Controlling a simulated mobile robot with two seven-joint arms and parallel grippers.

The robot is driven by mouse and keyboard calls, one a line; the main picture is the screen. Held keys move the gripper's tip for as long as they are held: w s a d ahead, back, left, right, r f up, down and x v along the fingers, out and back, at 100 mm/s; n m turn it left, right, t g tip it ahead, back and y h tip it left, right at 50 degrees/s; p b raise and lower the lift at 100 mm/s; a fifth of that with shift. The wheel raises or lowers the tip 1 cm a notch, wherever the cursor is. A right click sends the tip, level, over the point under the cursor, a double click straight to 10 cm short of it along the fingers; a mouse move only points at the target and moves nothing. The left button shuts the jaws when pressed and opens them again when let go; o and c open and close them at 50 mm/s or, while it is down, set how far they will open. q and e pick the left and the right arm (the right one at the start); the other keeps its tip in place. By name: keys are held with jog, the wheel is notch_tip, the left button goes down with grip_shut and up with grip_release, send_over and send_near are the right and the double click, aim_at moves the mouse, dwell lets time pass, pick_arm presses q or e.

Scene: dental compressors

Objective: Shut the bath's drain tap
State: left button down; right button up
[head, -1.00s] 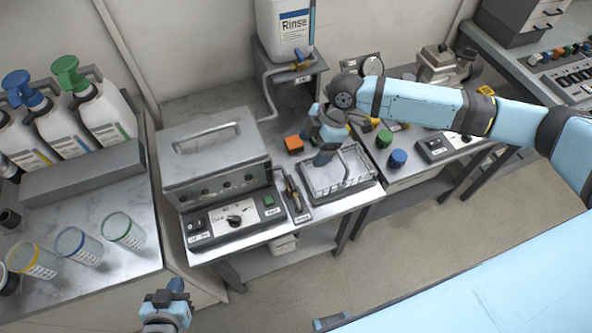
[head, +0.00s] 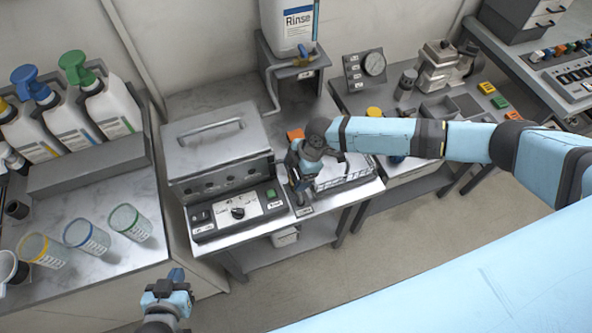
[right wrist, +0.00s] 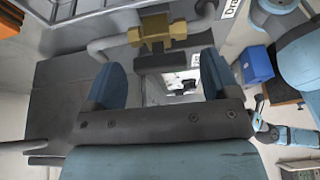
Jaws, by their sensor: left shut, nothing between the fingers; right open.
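The bath (head: 215,155) is a grey metal box with a lidded top and a front control panel. Its drain tap is mostly hidden behind my right gripper in the head view. In the right wrist view the tap's brass body (right wrist: 160,30) sits on a grey pipe, with a dark bar just below it and a partly seen "Dra" label (right wrist: 230,8). My right gripper (head: 299,196) points down beside the bath's right side. Its two blue fingers (right wrist: 160,85) are apart, with the tap just beyond them. My left gripper (head: 174,280) is shut and empty, low in the head view, away from the bath.
A wire-basket tray (head: 345,172) stands right of the tap, partly behind my right arm. An orange block (head: 295,134) lies behind. The Rinse container (head: 288,25) stands on a raised shelf with its own tap. Bottles and cups (head: 130,222) fill the left counter.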

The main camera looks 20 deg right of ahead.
jog(key=c, duration=0.9)
